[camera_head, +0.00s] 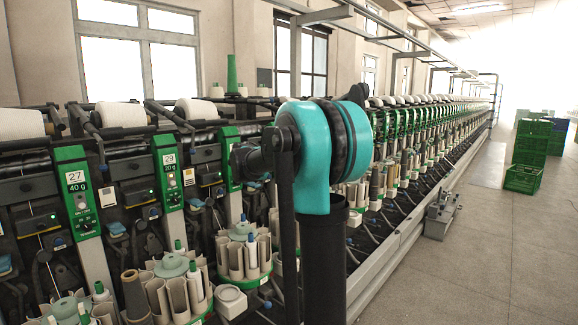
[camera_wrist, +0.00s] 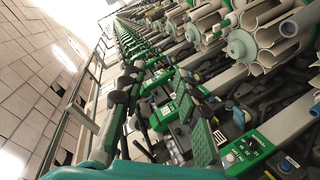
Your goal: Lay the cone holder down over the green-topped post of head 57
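I cannot read the number 57 in either view, so I cannot pick out that head or its green-topped post. Black cone holders (camera_head: 89,127) show on the nearest heads, beside white cones. Dark holder-like bars (camera_wrist: 118,105) also show in the wrist view, along with green head panels (camera_wrist: 245,152). My gripper cannot be made out for certain: my teal arm (camera_head: 316,160) covers the middle of the head view, and the dark bars in the wrist view may be fingers or machine parts. No held object can be made out.
The nearest heads carry green panels, one reading 27 (camera_head: 79,193). Round magazines of pale tubes (camera_head: 244,255) stick out in front of the heads. Green crates (camera_head: 523,178) stand on the floor at the right. The aisle floor (camera_head: 490,250) is largely clear.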

